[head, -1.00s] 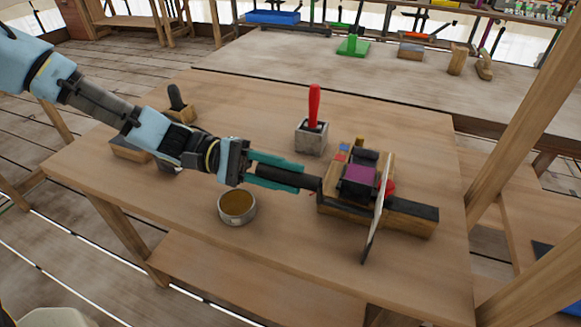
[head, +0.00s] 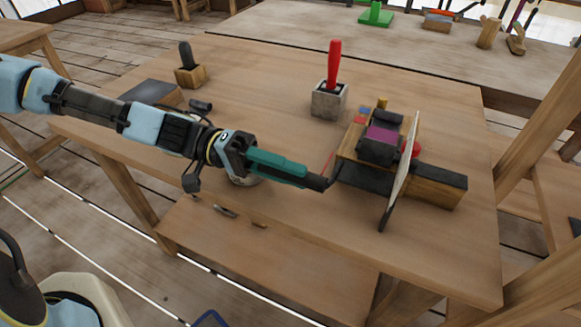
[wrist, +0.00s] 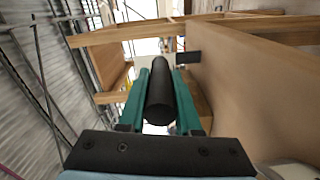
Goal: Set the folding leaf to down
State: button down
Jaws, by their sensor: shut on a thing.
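My gripper (head: 315,181) has teal fingers, shut on a black cylindrical handle (wrist: 161,97) that lies lengthwise between them in the wrist view. In the head view the handle's dark end points at the left side of a wooden fixture (head: 438,184) on the table. A thin dark link seems to run from there to the fixture; I cannot tell if they are joined. A thin pale panel (head: 401,172), apparently the folding leaf, stands nearly upright across the fixture, leaning slightly. A purple block (head: 382,137) sits beside it.
On the wooden table (head: 270,75) stand a red-handled tool in a grey block (head: 328,101) and a black-handled tool in a wooden block (head: 190,76). A round bowl is mostly hidden beneath my gripper. A wooden post rises at the right. The table's front right is clear.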

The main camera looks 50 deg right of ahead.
aim_at(255, 164)
jog(key=shift+f, duration=0.2)
dwell(0.3)
jog(key=c, duration=0.6)
grip_release()
jog(key=shift+w, duration=0.1)
jog(key=b+v, duration=0.2)
jog(key=v, duration=0.8)
jog(key=shift+w+a+r, duration=0.1)
jog(key=shift+w+a, duration=0.1)
jog(key=shift+w, duration=0.1)
jog(key=shift+a, duration=0.1)
